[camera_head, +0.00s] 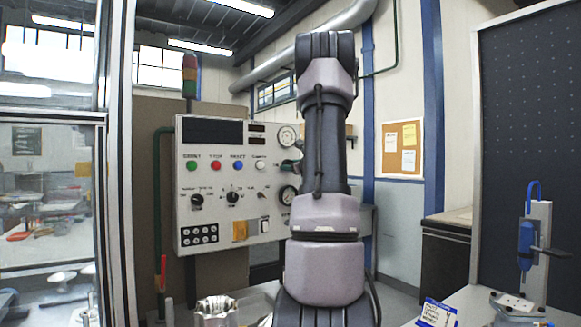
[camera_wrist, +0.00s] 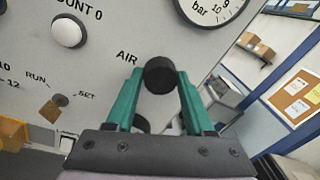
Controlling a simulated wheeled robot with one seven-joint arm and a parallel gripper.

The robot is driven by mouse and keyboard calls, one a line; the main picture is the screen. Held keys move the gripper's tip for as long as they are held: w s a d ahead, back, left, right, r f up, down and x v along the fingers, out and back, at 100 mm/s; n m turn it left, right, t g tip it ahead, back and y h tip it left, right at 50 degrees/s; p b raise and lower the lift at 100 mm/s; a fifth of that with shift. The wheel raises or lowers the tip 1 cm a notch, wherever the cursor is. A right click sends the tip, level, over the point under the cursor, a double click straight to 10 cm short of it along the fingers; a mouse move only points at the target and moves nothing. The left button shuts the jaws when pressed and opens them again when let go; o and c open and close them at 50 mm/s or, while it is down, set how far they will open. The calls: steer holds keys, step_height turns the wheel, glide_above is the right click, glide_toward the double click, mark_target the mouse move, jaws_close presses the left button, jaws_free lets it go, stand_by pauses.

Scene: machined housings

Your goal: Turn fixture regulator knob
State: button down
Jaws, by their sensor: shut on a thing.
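The regulator knob (camera_wrist: 160,74) is a round black knob on the control panel, beside the word AIR and below a bar gauge (camera_wrist: 212,8). In the wrist view my gripper (camera_wrist: 160,82) has its two green fingers on either side of the knob, shut on it. In the head view the control panel (camera_head: 215,125) stands left of centre. My arm rises in front of its right edge there. The knob is mostly hidden in that view by my gripper (camera_head: 290,166).
A machined housing (camera_head: 215,308) sits low in front. A blue clamp fixture (camera_head: 527,245) stands at right. A glazed enclosure (camera_head: 50,150) is at left.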

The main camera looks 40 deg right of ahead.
steer(key=m, duration=1)
steer(key=shift+d+g+y, duration=0.1)
steer(key=shift+g+y, duration=0.2)
steer(key=shift+y, duration=0.1)
steer(key=shift+m, duration=0.4)
steer(key=shift+c, duration=1.4)
jaws_free()
steer(key=shift+r, duration=0.1)
steer(key=s+a, duration=0.1)
steer(key=s, duration=0.9)
steer(key=shift+s+r, duration=0.35)
steer(key=shift+s, duration=0.05)
